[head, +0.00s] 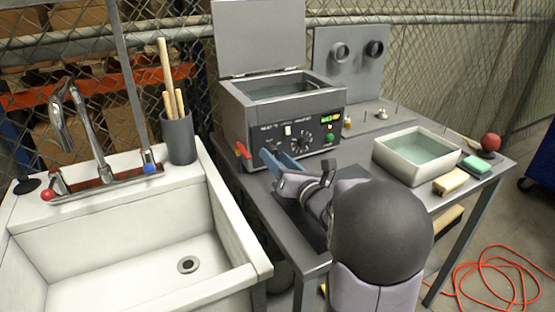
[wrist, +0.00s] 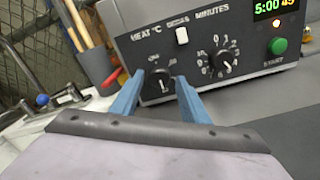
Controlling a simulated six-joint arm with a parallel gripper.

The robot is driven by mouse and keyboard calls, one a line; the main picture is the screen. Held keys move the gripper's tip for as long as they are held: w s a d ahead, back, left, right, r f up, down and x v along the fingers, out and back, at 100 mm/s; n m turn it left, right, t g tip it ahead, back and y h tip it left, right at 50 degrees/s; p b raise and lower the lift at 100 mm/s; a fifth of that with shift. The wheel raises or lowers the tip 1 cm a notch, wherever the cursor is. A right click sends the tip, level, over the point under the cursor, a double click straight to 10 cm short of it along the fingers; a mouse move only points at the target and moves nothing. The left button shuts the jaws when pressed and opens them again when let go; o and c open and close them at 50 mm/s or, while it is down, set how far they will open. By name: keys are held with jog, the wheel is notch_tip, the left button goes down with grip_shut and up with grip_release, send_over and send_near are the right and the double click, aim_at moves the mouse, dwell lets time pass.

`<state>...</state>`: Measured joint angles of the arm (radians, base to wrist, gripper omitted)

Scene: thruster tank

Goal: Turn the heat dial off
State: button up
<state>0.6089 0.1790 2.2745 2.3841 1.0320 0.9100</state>
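The heat dial (wrist: 158,86) is a black knob with a white pointer mark, under the label "HEAT °C" on the dark front panel of the grey tank (head: 235,120). In the wrist view the pointer points roughly downward. My gripper (wrist: 160,88) has blue fingers, spread apart, one on each side of the heat dial. I cannot tell whether the fingers touch it. In the head view my gripper (head: 276,158) is close to the panel's lower left, and its fingers partly hide the heat dial's area.
The minutes dial (wrist: 219,63) is right of the heat dial, with a white switch (wrist: 182,35) between, a green button (wrist: 278,46) and a lit display (wrist: 273,7). A red handle (head: 243,151) is at the tank's left corner. A sink (head: 130,250) stands left, a water tray (head: 381,158) right.

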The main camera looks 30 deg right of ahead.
jog(key=c, duration=0.8)
dwell(0.7)
jog(key=o, duration=1.1)
jog(key=shift+c, duration=0.2)
jog(key=shift+s, duration=0.15)
jog(key=shift+s, duration=3.55)
jog(key=shift+d, duration=0.1)
